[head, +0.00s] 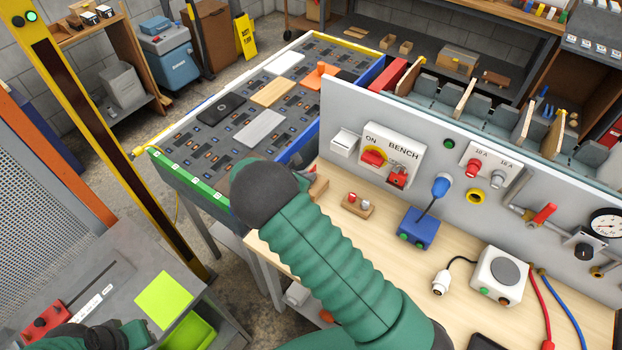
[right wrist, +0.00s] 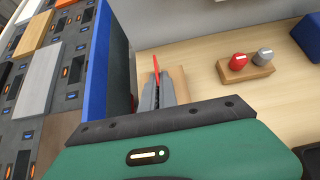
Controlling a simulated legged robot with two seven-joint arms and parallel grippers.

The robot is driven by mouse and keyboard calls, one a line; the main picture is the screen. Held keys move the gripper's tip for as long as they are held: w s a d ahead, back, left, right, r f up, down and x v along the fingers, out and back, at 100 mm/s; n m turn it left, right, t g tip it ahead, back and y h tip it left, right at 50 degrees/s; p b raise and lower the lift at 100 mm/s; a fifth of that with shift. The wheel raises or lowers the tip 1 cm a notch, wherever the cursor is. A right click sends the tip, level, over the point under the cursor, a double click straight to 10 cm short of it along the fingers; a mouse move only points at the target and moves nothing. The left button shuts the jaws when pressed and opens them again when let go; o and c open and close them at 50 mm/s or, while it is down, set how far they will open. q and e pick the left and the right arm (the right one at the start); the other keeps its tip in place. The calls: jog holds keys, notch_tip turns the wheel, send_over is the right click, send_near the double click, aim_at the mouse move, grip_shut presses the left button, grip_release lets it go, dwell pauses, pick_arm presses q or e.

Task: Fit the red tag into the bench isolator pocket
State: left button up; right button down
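The red tag (right wrist: 156,70) shows as a thin edge-on strip in the right wrist view, between the fingers of my right gripper (right wrist: 157,92). The fingers look shut on it, above or just in front of a small wooden block (right wrist: 179,83). The bench isolator (head: 391,156) is a white plate on the upright panel, marked ON BENCH, with a red and yellow knob. A red part (head: 397,179) sits at its lower right; I cannot tell whether this is the pocket. My left gripper's fingers are not visible.
A wooden stand (head: 357,206) with a red and a grey knob is on the bench, right of my right wrist. A blue box (head: 417,229) with a lever stands further right. The conveyor (head: 215,188) has a blue side wall close to the fingers.

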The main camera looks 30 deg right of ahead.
jog(key=shift+r, duration=0.2)
jog(key=shift+r+p, duration=1.65)
jog(key=shift+r, duration=0.1)
jog(key=shift+r+p, duration=1.9)
jog(key=shift+r, duration=0.3)
jog(key=shift+r, duration=0.1)
